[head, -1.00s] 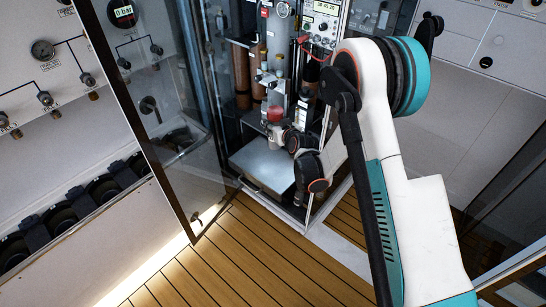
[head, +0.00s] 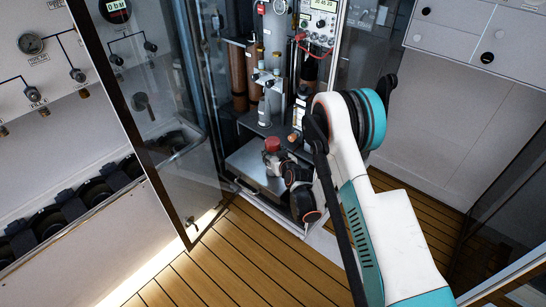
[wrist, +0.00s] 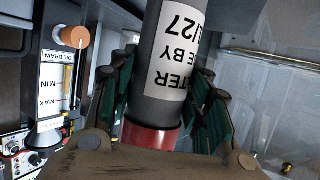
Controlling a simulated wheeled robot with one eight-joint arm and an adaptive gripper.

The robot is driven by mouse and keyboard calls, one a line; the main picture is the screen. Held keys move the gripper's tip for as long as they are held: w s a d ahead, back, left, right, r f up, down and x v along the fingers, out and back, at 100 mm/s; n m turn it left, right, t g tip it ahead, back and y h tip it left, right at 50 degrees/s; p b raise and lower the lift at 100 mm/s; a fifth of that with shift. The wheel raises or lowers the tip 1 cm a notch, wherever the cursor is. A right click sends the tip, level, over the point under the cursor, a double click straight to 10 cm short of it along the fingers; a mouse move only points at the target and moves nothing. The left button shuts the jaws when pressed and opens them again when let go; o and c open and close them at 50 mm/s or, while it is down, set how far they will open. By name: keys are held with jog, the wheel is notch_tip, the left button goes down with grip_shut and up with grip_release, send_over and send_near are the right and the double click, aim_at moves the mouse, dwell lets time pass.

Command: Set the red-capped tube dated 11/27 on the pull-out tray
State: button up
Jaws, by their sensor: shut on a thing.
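The red-capped tube (wrist: 163,55) is dark grey with a white label, upside down in the wrist view, where "/27" can be read; the rest of the date is hidden. Its red cap (wrist: 150,135) is nearest my wrist camera. My gripper (wrist: 162,98) is shut on the tube, a green-padded finger on each side. In the head view the red cap (head: 272,143) shows over the pull-out tray (head: 242,158), a flat grey metal plate low in the open cabinet. My gripper covers the tray's right part. I cannot tell whether the tube's far end touches the tray.
Behind the tray stand grey and brown cylinders (head: 238,75) and a gauge panel (head: 320,28). A glass door (head: 165,120) stands open on the left. An orange-capped oil drain fitting (wrist: 75,37) shows in the wrist view. The wooden floor (head: 235,260) in front is clear.

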jog(key=shift+f, duration=0.1)
jog(key=o, duration=1.3)
